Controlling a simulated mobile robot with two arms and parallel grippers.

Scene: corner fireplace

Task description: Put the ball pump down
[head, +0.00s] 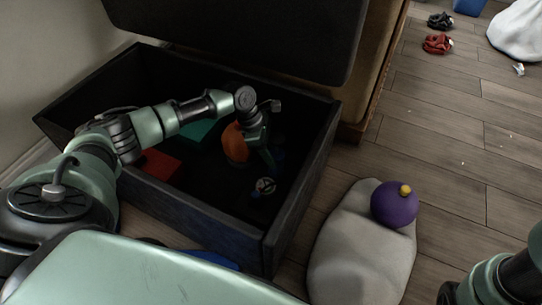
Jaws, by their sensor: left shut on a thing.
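My left gripper (265,158) reaches down into the open dark box. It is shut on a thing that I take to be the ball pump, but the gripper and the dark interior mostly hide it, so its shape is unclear. An orange rounded object (234,143) shows right beside the gripper. A small round white and dark piece (265,185) shows just below the fingers; I cannot tell whether it touches them. Of my right arm only part shows at the lower right edge, and its gripper is out of view.
The dark box (305,190) has its lid (250,35) raised. A red block (160,165) and a teal object (198,130) lie inside. A pale sack (355,260) with a purple ball (394,205) stands right of the box. The wooden floor (450,150) beyond is mostly clear.

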